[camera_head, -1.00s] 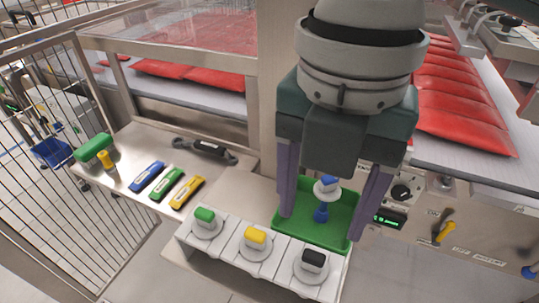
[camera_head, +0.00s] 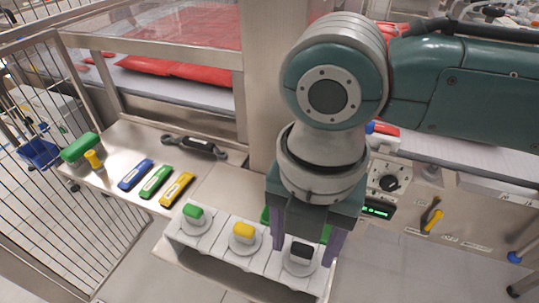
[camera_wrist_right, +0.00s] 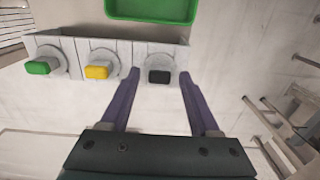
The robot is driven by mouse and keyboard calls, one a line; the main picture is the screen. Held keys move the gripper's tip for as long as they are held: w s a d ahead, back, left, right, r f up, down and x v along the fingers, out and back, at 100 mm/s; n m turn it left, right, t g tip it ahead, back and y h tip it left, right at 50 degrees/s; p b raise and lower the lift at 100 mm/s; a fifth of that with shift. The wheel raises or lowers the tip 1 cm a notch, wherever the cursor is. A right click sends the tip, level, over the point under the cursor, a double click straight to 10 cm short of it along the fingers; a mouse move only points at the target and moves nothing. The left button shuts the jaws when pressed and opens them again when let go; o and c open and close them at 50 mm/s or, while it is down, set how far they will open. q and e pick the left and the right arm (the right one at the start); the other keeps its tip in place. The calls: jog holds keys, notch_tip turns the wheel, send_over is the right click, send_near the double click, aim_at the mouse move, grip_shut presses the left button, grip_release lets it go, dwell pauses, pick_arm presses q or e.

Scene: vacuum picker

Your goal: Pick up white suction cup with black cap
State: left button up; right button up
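The white suction cup with black cap (camera_head: 301,250) sits in the right-hand slot of a white holder (camera_head: 197,248). It also shows in the right wrist view (camera_wrist_right: 159,77). My right gripper (camera_head: 304,256) is open, with one purple finger on each side of the black cap. In the right wrist view the fingertips (camera_wrist_right: 160,75) flank the cap with gaps on both sides. I cannot tell how far down the fingers reach on the cup. My left gripper is not in view.
Suction cups with a yellow cap (camera_head: 244,230) and a green cap (camera_head: 194,211) fill the other slots. A green tray (camera_wrist_right: 150,10) lies behind the holder, mostly hidden in the head view. Blue, green and yellow tools lie on the left counter (camera_head: 220,185).

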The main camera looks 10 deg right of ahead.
grip_shut()
jog(key=shift+r, duration=0.15)
jog(key=shift+r, duration=0.2)
notch_tip(320, 180, up, 19)
jog(key=p, duration=0.1)
jog(key=shift+r, duration=0.2)
dwell(0.3)
